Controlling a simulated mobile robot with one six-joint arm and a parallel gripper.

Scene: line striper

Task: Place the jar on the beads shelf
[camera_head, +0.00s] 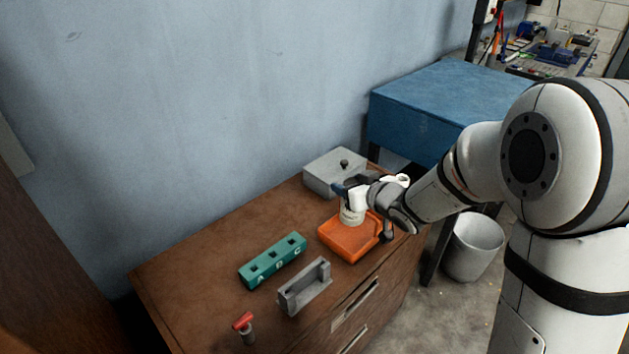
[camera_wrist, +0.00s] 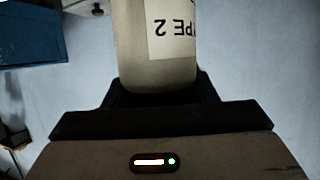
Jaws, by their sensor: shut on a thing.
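The jar (camera_wrist: 132,50) is a cream cylinder with a pale label that reads "PE 2" upside down in the wrist view. My gripper (camera_wrist: 158,92) is shut on it. In the head view the jar (camera_head: 351,215) is small and partly hidden by my gripper (camera_head: 357,195). It appears over the orange tray (camera_head: 345,243); I cannot tell whether it touches the tray. No shelf marked for beads can be made out in either view.
A brown cabinet top (camera_head: 215,255) carries a grey lidded box (camera_head: 330,172), a green block with square holes (camera_head: 273,261), a grey holder (camera_head: 305,287) and a red-topped tool (camera_head: 243,322). A blue table (camera_head: 440,100) and a grey bin (camera_head: 473,247) stand beyond.

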